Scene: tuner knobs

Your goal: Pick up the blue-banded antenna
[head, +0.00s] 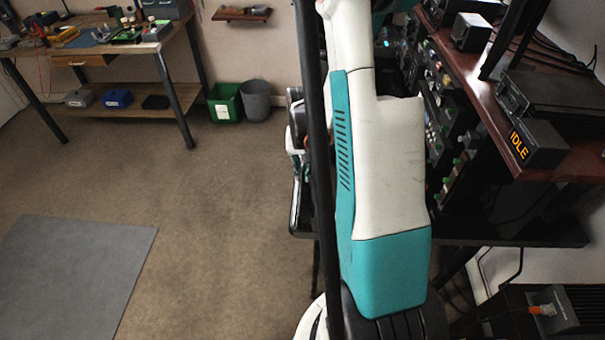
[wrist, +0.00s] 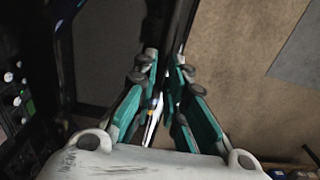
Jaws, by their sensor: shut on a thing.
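My gripper (wrist: 165,62) shows in the wrist view, its two teal fingers with grey pads close together. A thin, light piece with a small blue patch, which looks like the blue-banded antenna (wrist: 153,115), lies between the fingers. The view is dim and blurred, so its ends and the exact contact are hard to make out. In the head view my white and teal arm and a dark upright pole cover the middle, and neither the gripper's fingertips nor the antenna can be made out there.
A rack (head: 440,110) with knobs and panels stands right of my arm. A wooden shelf (head: 480,95) there holds dark boxes and an IDLE display (head: 537,143). A workbench (head: 95,45), a green bin (head: 225,103) and a grey bin (head: 256,100) stand at the back. The left floor is open, with a grey mat (head: 75,270).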

